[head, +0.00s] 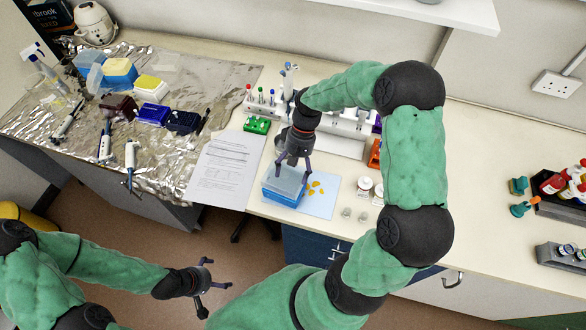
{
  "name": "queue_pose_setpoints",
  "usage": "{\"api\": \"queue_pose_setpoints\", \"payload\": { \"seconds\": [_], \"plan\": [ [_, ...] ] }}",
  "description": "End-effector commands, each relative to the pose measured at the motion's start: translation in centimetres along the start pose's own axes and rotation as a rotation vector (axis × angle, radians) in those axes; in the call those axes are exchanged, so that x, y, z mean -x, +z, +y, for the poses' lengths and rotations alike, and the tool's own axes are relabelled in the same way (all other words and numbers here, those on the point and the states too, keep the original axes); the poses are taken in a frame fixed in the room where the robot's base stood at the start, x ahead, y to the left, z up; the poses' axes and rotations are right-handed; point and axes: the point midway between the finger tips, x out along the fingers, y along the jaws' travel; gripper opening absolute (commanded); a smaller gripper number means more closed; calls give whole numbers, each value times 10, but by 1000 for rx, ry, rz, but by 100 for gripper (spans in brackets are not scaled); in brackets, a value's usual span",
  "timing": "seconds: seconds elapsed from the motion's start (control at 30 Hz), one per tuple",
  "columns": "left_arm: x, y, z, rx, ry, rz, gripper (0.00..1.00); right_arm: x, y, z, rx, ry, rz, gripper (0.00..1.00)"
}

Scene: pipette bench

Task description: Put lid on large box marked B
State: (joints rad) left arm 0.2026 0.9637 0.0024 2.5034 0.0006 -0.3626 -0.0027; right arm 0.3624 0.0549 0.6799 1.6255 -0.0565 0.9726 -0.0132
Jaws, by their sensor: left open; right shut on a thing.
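A blue box (280,195) stands at the front edge of the bench, on the left part of a light blue mat (318,205). A pale translucent lid (288,179) is at its top; I cannot tell whether it is fully seated. My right gripper (293,167) points down from above and is shut on the lid. No letter B is readable on the box from here. My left gripper (209,286) is open and empty, low in front of the bench over the floor, well away from the box.
Small yellow pieces (315,188) lie on the mat right of the box. A printed sheet (228,168) lies to the left, a green rack (257,125) behind. Pipettes and several tip boxes, including a yellow-topped one (151,88), crowd the foil (215,83). Small jars (364,184) stand right.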

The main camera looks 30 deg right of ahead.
Motion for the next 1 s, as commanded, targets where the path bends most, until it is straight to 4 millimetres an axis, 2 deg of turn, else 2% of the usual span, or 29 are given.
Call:
{"api": "queue_pose_setpoints", "payload": {
  "seconds": [0.13,0.2,0.77,0.8,0.83,1.0],
  "plan": [
    [-2,0,-1,0,0,0,100,-5,-1,2,0,0,0,53],
    [-2,0,-1,0,0,0,100,-6,-2,2,0,0,-1,43],
    [0,0,0,0,0,0,100,-5,-3,2,0,0,0,42],
    [0,0,0,0,0,0,100,-5,-3,2,0,0,0,89],
    [0,0,0,0,0,0,100,-5,-3,2,0,0,0,98],
    [0,0,0,0,0,0,100,-4,-3,2,0,0,0,100]
  ]
}}
